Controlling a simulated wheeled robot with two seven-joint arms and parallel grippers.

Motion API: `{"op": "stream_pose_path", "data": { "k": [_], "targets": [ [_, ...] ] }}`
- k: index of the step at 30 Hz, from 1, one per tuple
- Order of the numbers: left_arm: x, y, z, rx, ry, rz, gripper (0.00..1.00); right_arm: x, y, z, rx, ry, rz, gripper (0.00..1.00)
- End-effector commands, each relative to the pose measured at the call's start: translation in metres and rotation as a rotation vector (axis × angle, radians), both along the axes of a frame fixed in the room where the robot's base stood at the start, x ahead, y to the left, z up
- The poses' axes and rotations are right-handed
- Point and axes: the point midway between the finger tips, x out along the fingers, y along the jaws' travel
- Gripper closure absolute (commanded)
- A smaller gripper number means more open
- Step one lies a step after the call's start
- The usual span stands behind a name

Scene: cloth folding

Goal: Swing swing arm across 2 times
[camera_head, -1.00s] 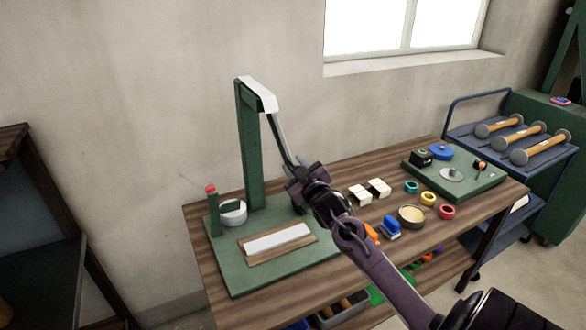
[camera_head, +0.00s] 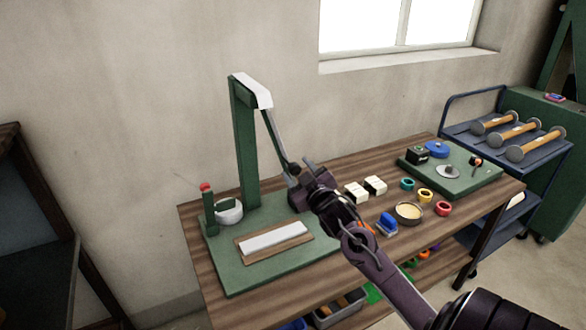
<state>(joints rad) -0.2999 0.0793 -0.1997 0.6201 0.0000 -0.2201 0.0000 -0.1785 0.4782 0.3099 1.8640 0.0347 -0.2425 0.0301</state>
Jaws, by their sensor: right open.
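The swing arm (camera_head: 273,135) is a thin dark rod hanging from the white-topped head of a green post (camera_head: 245,150). The post stands on a green base (camera_head: 230,278). The rod slants down to the right, with a dark end near my right gripper (camera_head: 300,172). My right gripper is open beside the rod's lower end; I cannot tell whether they touch. A white strip on a wooden block (camera_head: 273,240) lies on the base in front of the post. My left gripper is not in view.
The wooden table (camera_head: 200,255) also holds a white tape roll (camera_head: 229,212), white blocks (camera_head: 356,192), a round tin (camera_head: 408,213), coloured rings (camera_head: 425,196) and a green board (camera_head: 470,185). A blue cart (camera_head: 550,150) with hammers stands at the right. A wall is behind.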

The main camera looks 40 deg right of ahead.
Motion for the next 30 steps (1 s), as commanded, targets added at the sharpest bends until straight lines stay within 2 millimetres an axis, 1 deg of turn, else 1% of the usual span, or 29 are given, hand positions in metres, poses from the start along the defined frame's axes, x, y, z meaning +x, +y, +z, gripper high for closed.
{"op": "stream_pose_path", "data": {
  "k": [1,3,6,9,27,29,30],
  "targets": [
    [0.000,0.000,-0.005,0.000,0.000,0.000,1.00,-0.009,0.003,-0.004,-0.001,0.002,0.000,0.49],
    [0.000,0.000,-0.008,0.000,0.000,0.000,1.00,-0.018,0.005,-0.004,0.001,0.002,-0.001,0.49],
    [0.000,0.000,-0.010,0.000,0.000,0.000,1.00,-0.028,0.008,-0.003,0.000,0.001,0.000,0.49],
    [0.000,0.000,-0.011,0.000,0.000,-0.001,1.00,-0.034,0.009,-0.002,0.000,0.000,-0.001,0.49],
    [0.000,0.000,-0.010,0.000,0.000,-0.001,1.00,-0.035,0.009,-0.001,0.000,0.001,-0.002,0.49],
    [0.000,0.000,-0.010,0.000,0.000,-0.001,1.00,-0.036,0.013,-0.005,0.007,0.015,-0.001,0.49],
    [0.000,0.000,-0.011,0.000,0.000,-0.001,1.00,-0.037,0.018,-0.011,0.019,0.038,-0.002,0.49]
  ]
}}
